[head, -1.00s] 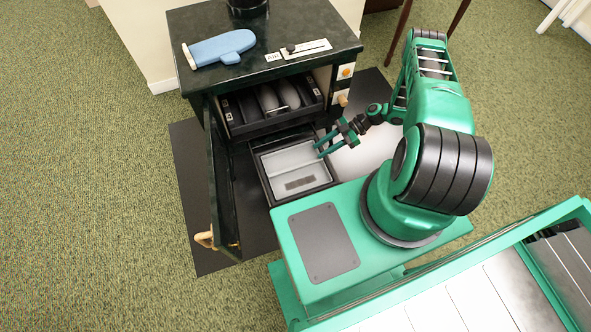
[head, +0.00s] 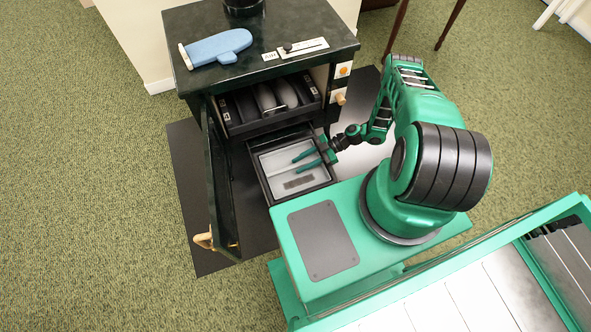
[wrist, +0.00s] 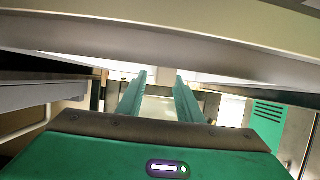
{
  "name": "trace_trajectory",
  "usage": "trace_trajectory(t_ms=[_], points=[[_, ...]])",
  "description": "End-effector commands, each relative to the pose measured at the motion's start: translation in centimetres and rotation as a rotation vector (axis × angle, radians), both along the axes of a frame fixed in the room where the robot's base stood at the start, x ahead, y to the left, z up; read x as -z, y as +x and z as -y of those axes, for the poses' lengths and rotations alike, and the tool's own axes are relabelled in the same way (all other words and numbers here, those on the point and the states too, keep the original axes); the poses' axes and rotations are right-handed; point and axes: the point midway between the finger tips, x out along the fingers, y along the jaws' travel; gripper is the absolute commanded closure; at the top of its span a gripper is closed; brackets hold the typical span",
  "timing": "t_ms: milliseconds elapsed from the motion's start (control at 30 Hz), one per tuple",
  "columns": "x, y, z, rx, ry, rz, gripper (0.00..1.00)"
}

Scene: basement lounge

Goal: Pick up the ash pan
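The ash pan (head: 276,172) is a dark-rimmed, shallow tray with a pale grey inside and a dark patch on its floor. It stands low at the front of the dark green stove, drawn out under the grate section. My gripper (head: 296,165) reaches in from the right, with its two green fingers over the pan's inside, spread apart and empty. In the wrist view the open fingers (wrist: 161,78) point ahead with a gap between them. I cannot tell how high they are above the pan or whether they touch it.
The stove (head: 300,47) has a blue oven mitt (head: 216,47) on its top. Its door (head: 220,180) hangs open left of the pan, with a wooden-looking handle (head: 204,240). The grate drawer (head: 268,104) sits above the pan. A dark floor mat (head: 190,170) lies below; green carpet is clear at left.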

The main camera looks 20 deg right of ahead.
Motion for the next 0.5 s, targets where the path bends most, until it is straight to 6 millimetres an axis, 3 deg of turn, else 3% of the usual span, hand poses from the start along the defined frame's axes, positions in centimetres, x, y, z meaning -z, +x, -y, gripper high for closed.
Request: trace_trajectory(t_ms=[233,500], points=[[1.5,0.3,-3.2,-0.001,0.001,0.000,0.67],[1.7,0.3,-3.6,0.000,0.000,0.000,0.67]])
